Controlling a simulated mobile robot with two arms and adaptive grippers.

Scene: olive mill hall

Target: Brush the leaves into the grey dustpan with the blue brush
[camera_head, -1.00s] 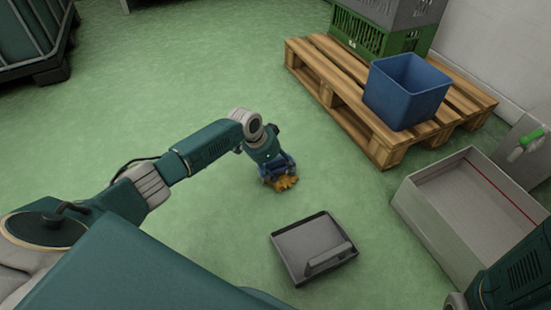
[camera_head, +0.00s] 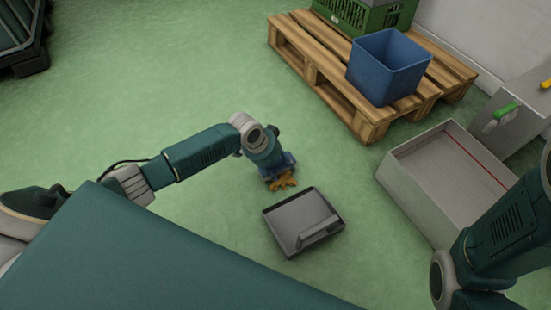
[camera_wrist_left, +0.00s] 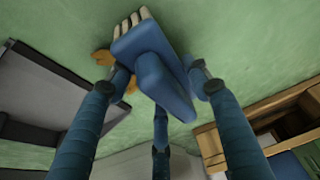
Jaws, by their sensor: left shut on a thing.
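My left gripper (camera_head: 277,166) is shut on the blue brush (camera_wrist_left: 152,65), low over the floor. The left wrist view shows the brush between the fingers, its pale bristles at the top of the picture. In the head view the brush is mostly hidden by the gripper. The orange-brown leaves (camera_head: 284,181) lie in a small heap on the floor at the brush, partly covered; some show beside it in the left wrist view (camera_wrist_left: 103,57). The grey dustpan (camera_head: 290,215) lies flat just nearer to me, its far edge close to the leaves. My right gripper is out of the picture.
A wooden pallet (camera_head: 322,73) at the back bears a blue bin (camera_head: 387,68) and a green crate (camera_head: 352,14). An open grey box (camera_head: 412,190) stands right of the dustpan.

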